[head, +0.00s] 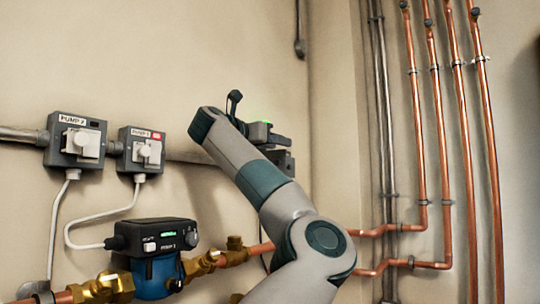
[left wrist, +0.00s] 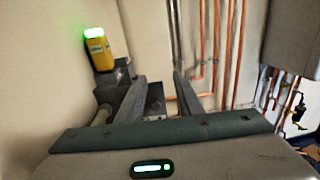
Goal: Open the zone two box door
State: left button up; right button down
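In the left wrist view my left gripper (left wrist: 160,82) has its two fingers spread wide, with nothing held between them. In the head view the left gripper (head: 268,135) shows small beyond my forearm, beside the wall, and its fingers cannot be made out. A dark grey box (left wrist: 155,103) on the wall shows between the fingers in the left wrist view, partly hidden by them. A dark grey box (head: 284,162) also shows just below the gripper in the head view. No zone two label is readable, and I cannot tell its door. My right gripper is out of view.
Switch boxes for two pumps (head: 75,140) (head: 141,151) and a blue pump (head: 155,258) are on the left. Copper pipes (head: 487,150) run up the right. A yellow device (left wrist: 99,50) with a green light is beside the left finger. A grey cabinet (left wrist: 292,38) is at upper right.

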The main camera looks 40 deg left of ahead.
pick_arm(q)
jog(key=w+d+r, duration=0.1)
jog(key=d+r, duration=0.5)
jog(key=d, duration=0.4)
jog(key=shift+w, duration=0.35)
